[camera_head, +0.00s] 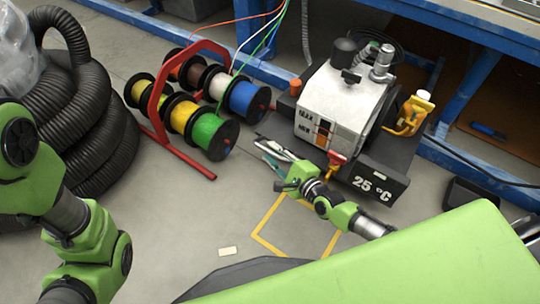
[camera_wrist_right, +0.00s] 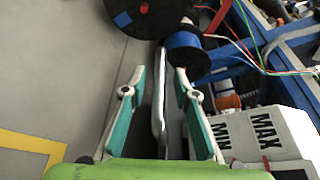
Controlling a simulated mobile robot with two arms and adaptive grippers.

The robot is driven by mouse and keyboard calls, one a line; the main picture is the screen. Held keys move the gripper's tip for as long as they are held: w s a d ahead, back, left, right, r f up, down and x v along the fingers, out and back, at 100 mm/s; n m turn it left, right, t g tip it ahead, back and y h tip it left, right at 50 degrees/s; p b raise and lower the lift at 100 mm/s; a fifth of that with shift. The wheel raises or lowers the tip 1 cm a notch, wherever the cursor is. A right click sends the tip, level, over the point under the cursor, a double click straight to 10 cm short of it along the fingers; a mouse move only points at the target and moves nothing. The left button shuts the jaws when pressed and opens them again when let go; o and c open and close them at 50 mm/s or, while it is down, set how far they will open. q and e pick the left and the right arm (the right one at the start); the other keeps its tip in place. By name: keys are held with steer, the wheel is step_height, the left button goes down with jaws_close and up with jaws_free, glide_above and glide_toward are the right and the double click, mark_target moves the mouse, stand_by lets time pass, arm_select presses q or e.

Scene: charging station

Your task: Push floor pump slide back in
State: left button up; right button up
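The floor pump (camera_head: 345,100) is a white unit with MAX and MIN labels, a black knob and a metal fitting on top, standing on a dark base marked 25 °C (camera_head: 372,188). Its white housing also shows at the right of the right wrist view (camera_wrist_right: 262,133). My right gripper (camera_head: 268,156) is low at the pump's left front side. In the right wrist view its two teal-padded fingers (camera_wrist_right: 160,75) are apart, with a pale metal bar (camera_wrist_right: 158,105) between them. I cannot tell whether the fingers touch the bar. My left gripper is out of view.
A red rack with cable spools (camera_head: 210,134) stands left of the pump. Black corrugated hose (camera_head: 92,125) is coiled at the far left. A blue bench frame (camera_head: 460,88) runs behind. A yellow-taped outline (camera_head: 262,238) marks clear grey floor in front.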

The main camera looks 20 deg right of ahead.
steer(key=shift+x, duration=0.8)
jaws_close()
